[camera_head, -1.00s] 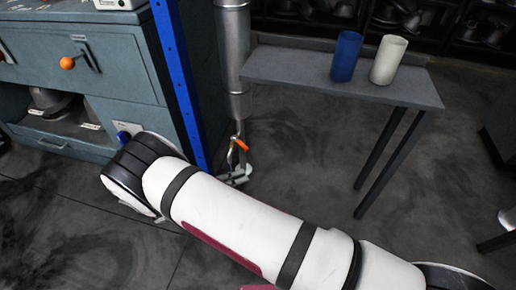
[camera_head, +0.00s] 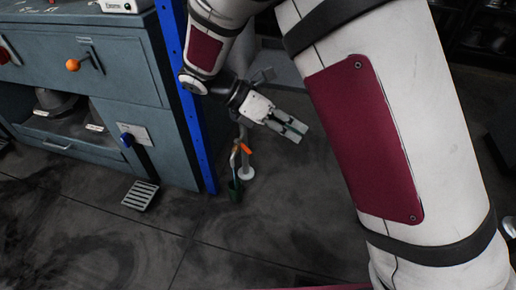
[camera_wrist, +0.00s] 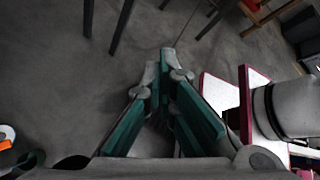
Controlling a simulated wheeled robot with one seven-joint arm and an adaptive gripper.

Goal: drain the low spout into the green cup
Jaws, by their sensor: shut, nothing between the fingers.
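The low spout (camera_head: 236,157) is a small pipe at the foot of the grey column, with an orange lever (camera_head: 246,149) on it. A small dark green cup (camera_head: 235,190) is at the spout's lower end, low near the floor. I cannot tell whether it hangs or stands there. My gripper (camera_head: 297,131) is above and to the right of the spout, apart from the lever and cup. Its fingers are shut and empty, and they also show in the wrist view (camera_wrist: 165,70). No flow is visible.
A blue post (camera_head: 196,110) and the blue-grey press cabinet (camera_head: 90,75) stand left of the spout. A foot pedal (camera_head: 140,195) sits in front of the cabinet. My arm covers the right side. Floor (camera_head: 220,240) in front of the spout is clear.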

